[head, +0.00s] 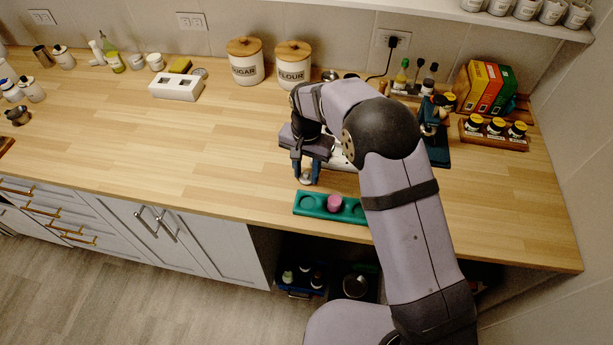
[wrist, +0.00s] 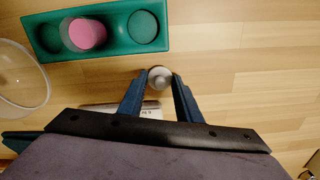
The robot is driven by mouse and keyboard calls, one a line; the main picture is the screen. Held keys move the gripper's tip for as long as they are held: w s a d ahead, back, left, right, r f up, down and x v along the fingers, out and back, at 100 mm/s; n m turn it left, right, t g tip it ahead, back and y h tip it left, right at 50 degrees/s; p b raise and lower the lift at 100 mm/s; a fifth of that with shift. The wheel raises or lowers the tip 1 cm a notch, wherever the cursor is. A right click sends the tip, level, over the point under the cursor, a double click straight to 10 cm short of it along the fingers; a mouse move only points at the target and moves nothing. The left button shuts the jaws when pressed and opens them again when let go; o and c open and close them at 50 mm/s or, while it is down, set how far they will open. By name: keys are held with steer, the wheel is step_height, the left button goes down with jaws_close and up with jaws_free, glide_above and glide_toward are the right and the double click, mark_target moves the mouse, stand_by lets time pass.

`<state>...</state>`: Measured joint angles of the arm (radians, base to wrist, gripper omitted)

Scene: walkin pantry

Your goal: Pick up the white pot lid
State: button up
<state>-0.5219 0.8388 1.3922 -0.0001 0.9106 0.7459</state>
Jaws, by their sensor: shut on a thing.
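A small round pale piece, which I take for the white pot lid (head: 305,179), shows just below my fingertips in the head view. In the wrist view the lid (wrist: 159,84) sits between the two blue fingertips, its top looking whitish-grey. My gripper (head: 306,172) points down and is shut on it; the fingers also show in the wrist view (wrist: 160,76). Part of the lid is hidden by the fingers. I cannot tell whether it touches the counter or hangs just above it.
A green tray (head: 313,206) with round wells holds a pink cylinder (head: 334,202) near the counter's front edge. A clear round vessel (wrist: 22,82) is at left in the wrist view. Canisters (head: 246,67) and a spice rack (head: 493,138) stand behind. The counter left of my gripper is clear.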

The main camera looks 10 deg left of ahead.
step_height(320, 180, up, 10)
steer(key=b, duration=0.3)
step_height(320, 180, up, 7)
steer(key=p, duration=0.4)
glide_above(306, 173)
steer(key=w+d, duration=0.1)
steer(key=d, duration=0.1)
steer(key=s+d+r+p, duration=0.2)
steer(key=s+d+r, duration=0.1)
steer(key=s+d+f+p, duration=0.1)
steer(key=s+d+f, duration=0.2)
steer(key=s+f, duration=0.2)
step_height(306, 173, down, 2)
steer(key=shift+s+d+f, duration=0.2)
steer(key=shift+s+d, duration=0.15)
steer(key=shift+s, duration=0.05)
steer(key=shift+f, duration=0.2)
